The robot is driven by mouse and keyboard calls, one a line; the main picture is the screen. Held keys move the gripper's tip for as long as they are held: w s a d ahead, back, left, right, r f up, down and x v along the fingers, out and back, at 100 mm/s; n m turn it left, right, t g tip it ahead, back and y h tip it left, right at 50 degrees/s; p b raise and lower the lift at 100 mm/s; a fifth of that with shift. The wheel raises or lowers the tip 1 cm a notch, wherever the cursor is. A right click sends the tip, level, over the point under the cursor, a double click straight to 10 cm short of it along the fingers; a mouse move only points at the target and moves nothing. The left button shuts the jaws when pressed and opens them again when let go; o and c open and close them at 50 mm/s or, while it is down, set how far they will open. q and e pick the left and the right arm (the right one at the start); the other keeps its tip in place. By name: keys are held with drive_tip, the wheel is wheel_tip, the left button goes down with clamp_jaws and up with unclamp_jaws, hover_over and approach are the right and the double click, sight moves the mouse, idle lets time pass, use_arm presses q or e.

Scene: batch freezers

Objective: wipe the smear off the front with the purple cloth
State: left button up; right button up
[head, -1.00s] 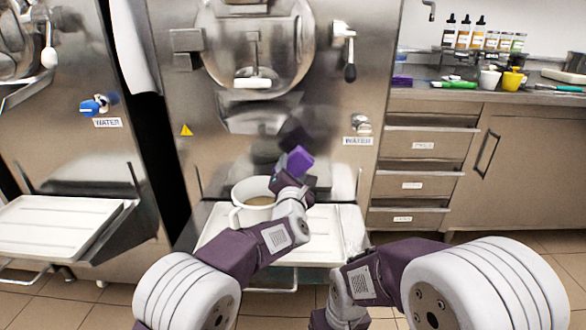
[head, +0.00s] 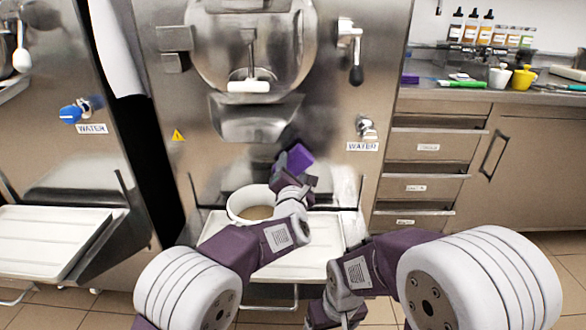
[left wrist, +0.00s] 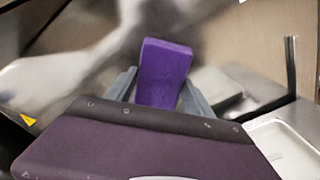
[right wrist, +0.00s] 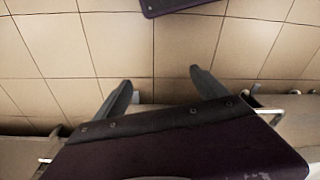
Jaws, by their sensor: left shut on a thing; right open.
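The purple cloth (head: 299,157) is a folded block held up at the steel front (head: 330,120) of the middle freezer, below its round door. My left gripper (head: 290,172) is shut on it; the cloth also shows between the fingers in the left wrist view (left wrist: 163,72). It is close to the front, but I cannot tell if it touches. A darker blurred patch shows on the steel just above the cloth; I cannot tell smear from reflection. My right gripper (right wrist: 165,92) is open and empty, low over the tiled floor.
A white pot (head: 246,198) with brownish contents stands on the white tray (head: 335,235) beside my left gripper. The spout (head: 255,122), a lever (head: 355,72) and a water tap (head: 366,127) stick out from the front. A counter with bottles (head: 470,28) is at the right.

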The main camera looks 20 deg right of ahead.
sight(307, 168)
use_arm(q)
drive_tip(key=shift+p+x, duration=0.4)
drive_tip(key=shift+x, duration=0.6)
drive_tip(key=shift+s+d+r+p, duration=0.1)
drive_tip(key=shift+s+d+p, duration=0.3)
drive_tip(key=shift+d, duration=0.35)
drive_tip(key=shift+s+d+r+p, duration=0.1)
drive_tip(key=shift+s+d+p, duration=0.05)
drive_tip(key=shift+d+p, duration=0.45)
drive_tip(key=shift+s+d+f, duration=0.15)
drive_tip(key=shift+d, duration=0.35)
drive_tip(key=shift+f, duration=0.1)
drive_tip(key=shift+a+b, duration=0.1)
drive_tip(key=shift+b, duration=0.35)
drive_tip(key=a+b, duration=0.1)
drive_tip(key=w+a+b, duration=0.1)
drive_tip(key=b, duration=0.1)
drive_tip(key=shift+a+f, duration=0.2)
drive_tip(key=shift+a, duration=0.1)
drive_tip(key=shift+w+a+r+b, duration=0.1)
drive_tip(key=shift+a+r+b, duration=0.1)
drive_tip(key=shift+a+b, duration=0.25)
drive_tip(key=shift+r, duration=0.1)
